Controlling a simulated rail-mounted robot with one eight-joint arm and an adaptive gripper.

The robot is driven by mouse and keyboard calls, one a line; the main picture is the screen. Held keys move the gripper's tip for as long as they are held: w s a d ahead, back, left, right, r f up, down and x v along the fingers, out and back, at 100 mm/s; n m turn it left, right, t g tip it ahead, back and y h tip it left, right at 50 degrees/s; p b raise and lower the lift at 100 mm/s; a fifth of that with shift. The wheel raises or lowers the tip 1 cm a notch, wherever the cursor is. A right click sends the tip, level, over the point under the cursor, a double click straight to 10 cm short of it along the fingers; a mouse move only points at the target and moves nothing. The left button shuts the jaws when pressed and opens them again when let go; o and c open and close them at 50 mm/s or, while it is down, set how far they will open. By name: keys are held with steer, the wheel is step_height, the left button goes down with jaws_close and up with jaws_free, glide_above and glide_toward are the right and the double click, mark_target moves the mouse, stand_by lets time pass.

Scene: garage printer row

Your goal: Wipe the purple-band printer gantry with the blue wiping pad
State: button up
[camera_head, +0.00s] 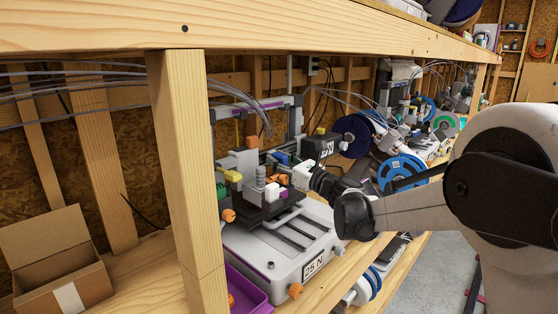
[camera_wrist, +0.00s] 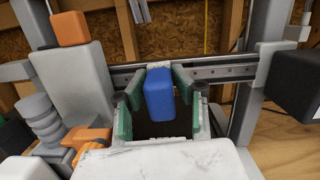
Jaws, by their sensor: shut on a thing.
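The blue wiping pad (camera_wrist: 158,95) is clamped between the green-lined fingers of my gripper (camera_wrist: 158,88) in the wrist view. The pad also shows as a small blue patch in the head view (camera_head: 281,158). The printer gantry has a purple band on its top crossbar (camera_head: 240,108) in the head view. My gripper (camera_head: 287,166) is low in front of this printer, below the crossbar. In the wrist view a grey horizontal rail (camera_wrist: 222,68) runs just behind the pad; I cannot tell whether they touch. The purple band does not show in the wrist view.
The printer base (camera_head: 285,248) carries a "25 N" label. A wooden post (camera_head: 185,180) stands left of the printer, under an overhead beam (camera_head: 200,28). An open cardboard box (camera_head: 60,265) is at lower left and a purple tray (camera_head: 243,290) in front. Other printers and spools (camera_head: 402,172) stand right.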

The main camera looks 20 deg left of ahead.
steer(key=shift+w+a, duration=0.25)
steer(key=shift+a, duration=0.3)
steer(key=shift+w, duration=0.1)
steer(key=w, duration=0.1)
steer(key=w+d, duration=0.1)
steer(key=w, duration=0.1)
steer(key=shift+w+d+b, duration=0.25)
steer(key=shift+d+b, duration=0.05)
steer(key=shift+b, duration=0.05)
steer(key=shift+s, duration=0.1)
steer(key=shift+s+a, duration=0.5)
steer(key=shift+s, duration=0.4)
steer(key=shift+s+a, duration=0.45)
steer(key=shift+s, duration=0.4)
steer(key=shift+s+d, duration=0.1)
